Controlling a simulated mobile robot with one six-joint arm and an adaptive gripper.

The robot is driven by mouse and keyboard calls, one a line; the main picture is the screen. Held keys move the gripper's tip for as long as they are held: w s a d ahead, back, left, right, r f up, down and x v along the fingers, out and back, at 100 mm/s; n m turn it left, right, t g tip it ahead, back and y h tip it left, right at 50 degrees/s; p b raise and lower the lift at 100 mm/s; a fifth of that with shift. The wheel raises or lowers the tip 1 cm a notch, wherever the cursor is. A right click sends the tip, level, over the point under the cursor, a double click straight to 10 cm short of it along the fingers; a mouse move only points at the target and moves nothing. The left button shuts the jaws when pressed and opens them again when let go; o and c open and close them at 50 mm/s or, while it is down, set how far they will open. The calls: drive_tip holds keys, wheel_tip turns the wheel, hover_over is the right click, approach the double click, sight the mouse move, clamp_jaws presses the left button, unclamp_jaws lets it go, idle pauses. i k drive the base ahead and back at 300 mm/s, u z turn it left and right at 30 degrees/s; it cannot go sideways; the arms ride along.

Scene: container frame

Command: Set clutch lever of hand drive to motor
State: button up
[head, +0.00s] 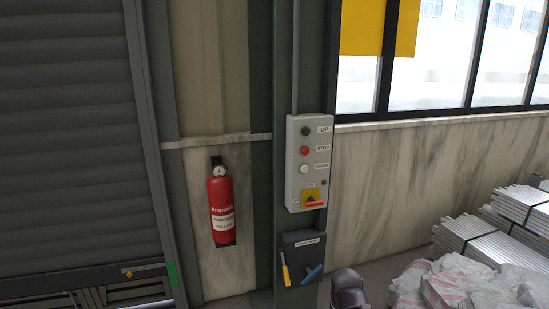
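The hand drive appears to be the dark box (303,250) low on the dark green post, below the grey control box. It has a small white label too small to read. A lever with a yellow grip (286,275) hangs down at its left, tilted slightly. A blue handle (312,274) slants from lower left to upper right at its lower right. I cannot tell from labels which one is the clutch lever. No gripper fingers show. A dark rounded part at the bottom edge, right of the box, may be part of my arm.
The grey control box (307,165) has UP and STOP buttons, a white button and a red switch on a yellow plate. A red fire extinguisher (221,206) hangs left. A shutter (65,130) stands far left. Stacked metal bars (500,225) and white bags (455,285) lie right.

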sight(287, 280)
drive_tip(key=k, duration=0.65)
drive_tip(key=u, duration=0.45)
drive_tip(key=i, duration=1.2)
drive_tip(key=z, duration=0.35)
